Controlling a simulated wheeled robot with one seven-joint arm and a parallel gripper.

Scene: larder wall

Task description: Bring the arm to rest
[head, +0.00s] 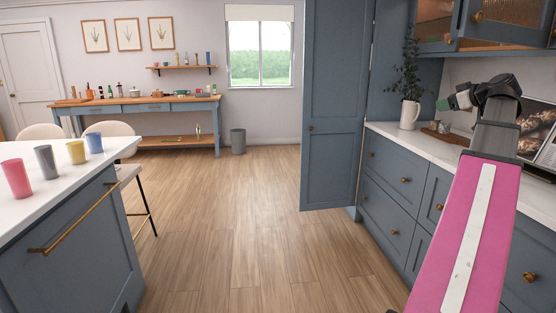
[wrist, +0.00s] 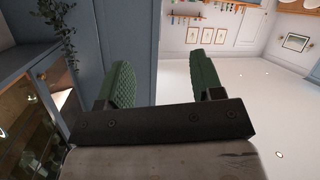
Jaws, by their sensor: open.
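My pink arm reaches up from the lower right in the head view, over the right-hand counter. My gripper (head: 446,102) is at its end, near the plant in the white jug. In the wrist view my gripper (wrist: 160,85) shows two green fingers standing well apart. Nothing is between them; the gap shows a blue-grey panel and the pale room beyond. The wrist picture is turned, with shelf and frames near its top edge.
The white jug (head: 409,114) with a plant stands on the right counter (head: 470,146). A blue-grey door (head: 335,130) stands beside it. Several cups, one pink (head: 16,178), stand on the left island (head: 70,195). The wooden floor (head: 225,215) between is clear.

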